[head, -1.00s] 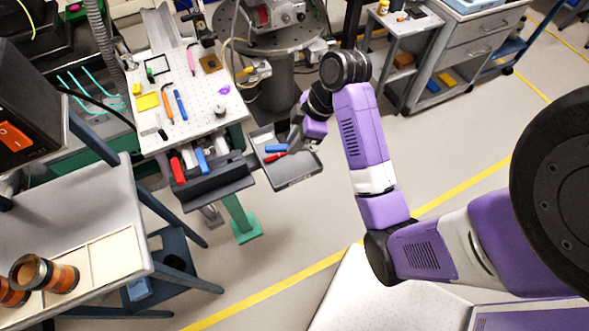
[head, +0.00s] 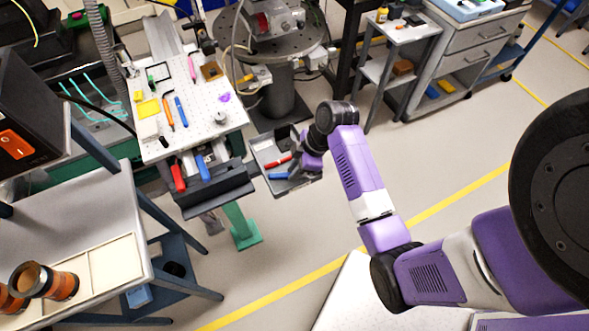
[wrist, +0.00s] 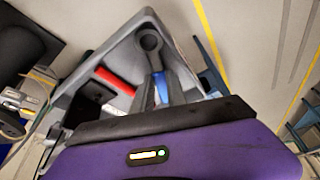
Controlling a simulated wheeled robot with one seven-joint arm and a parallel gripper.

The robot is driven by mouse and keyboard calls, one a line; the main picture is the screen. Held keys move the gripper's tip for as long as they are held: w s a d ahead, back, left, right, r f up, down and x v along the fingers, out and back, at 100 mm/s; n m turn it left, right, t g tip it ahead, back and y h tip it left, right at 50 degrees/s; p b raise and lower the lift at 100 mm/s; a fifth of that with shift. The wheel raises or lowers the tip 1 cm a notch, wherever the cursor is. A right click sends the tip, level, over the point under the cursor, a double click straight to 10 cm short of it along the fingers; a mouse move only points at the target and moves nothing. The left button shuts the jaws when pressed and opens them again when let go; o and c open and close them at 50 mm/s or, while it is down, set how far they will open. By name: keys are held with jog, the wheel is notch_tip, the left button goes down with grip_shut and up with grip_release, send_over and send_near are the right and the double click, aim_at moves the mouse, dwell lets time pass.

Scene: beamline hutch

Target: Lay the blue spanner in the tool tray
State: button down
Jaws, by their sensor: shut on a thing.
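The blue spanner shows in the wrist view as a dark ring end (wrist: 150,40) and a blue handle (wrist: 161,86). My gripper (wrist: 162,94) is shut on that handle, with the ring pointing away from it. In the head view the blue handle (head: 278,175) shows left of my gripper (head: 296,171). The grey tool tray (head: 262,147) lies beneath; its wall also shows in the wrist view (wrist: 186,66). The spanner is over the tray's inside; I cannot tell if it touches the floor. A red-handled tool (wrist: 115,80) lies in the tray beside the spanner.
A dark holder (head: 215,196) with red and blue handles stands left of the tray. Behind it is a perforated bench (head: 205,125) with several small tools. A round metal stage (head: 285,40) stands behind the tray. Floor to the right is open.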

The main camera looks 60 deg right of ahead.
jog(key=shift+f, duration=0.15)
jog(key=c, duration=1.3)
grip_release()
jog(key=shift+c, duration=0.2)
jog(key=v, duration=1.1)
jog(key=s+a+f+m+t+h+p, duration=0.1)
jog(key=s+a+f+m+t+h, duration=0.1)
jog(key=a, duration=0.4)
jog(key=s+a+f+m+t+h, duration=0.2)
jog(key=a+m, duration=0.1)
jog(key=a, duration=0.4)
jog(key=s+a+r+t, duration=0.3)
jog(key=s+a+r, duration=0.1)
jog(key=r, duration=0.5)
jog(key=s+a+r+m+t+y, duration=0.1)
jog(key=s+a+r+t, duration=0.3)
jog(key=r, duration=0.5)
jog(key=s, duration=0.2)
jog(key=shift+s+m+y, duration=0.3)
jog(key=shift+s, duration=0.1)
